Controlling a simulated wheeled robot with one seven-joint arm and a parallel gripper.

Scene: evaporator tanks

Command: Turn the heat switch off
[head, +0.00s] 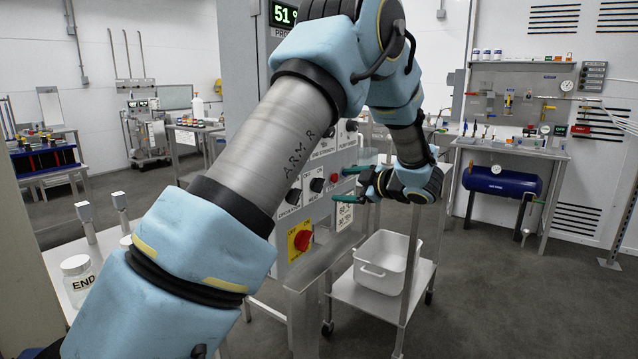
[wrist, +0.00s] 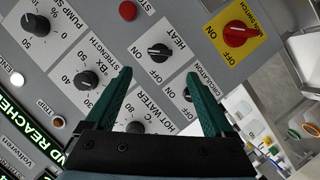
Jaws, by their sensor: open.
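The heat switch (wrist: 158,52) is a black rotary knob with a white line on a white plate, marked HEAT, ON and OFF, in the wrist view. Which mark its line points to is hard to tell. It also shows small on the panel in the head view (head: 316,185). My gripper (wrist: 160,75) is open and empty, with green fingers spread in front of the panel. The heat switch appears between and just beyond the fingertips, apart from them. In the head view my gripper (head: 348,184) is to the right of the switch.
The circulation switch (wrist: 188,92) is partly hidden by my right finger. The red main switch (wrist: 238,33) on yellow and a red button (wrist: 127,10) are nearby. Several dials, including Bx strength (wrist: 88,80), share the panel. A cart with a white tub (head: 383,262) stands below my gripper.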

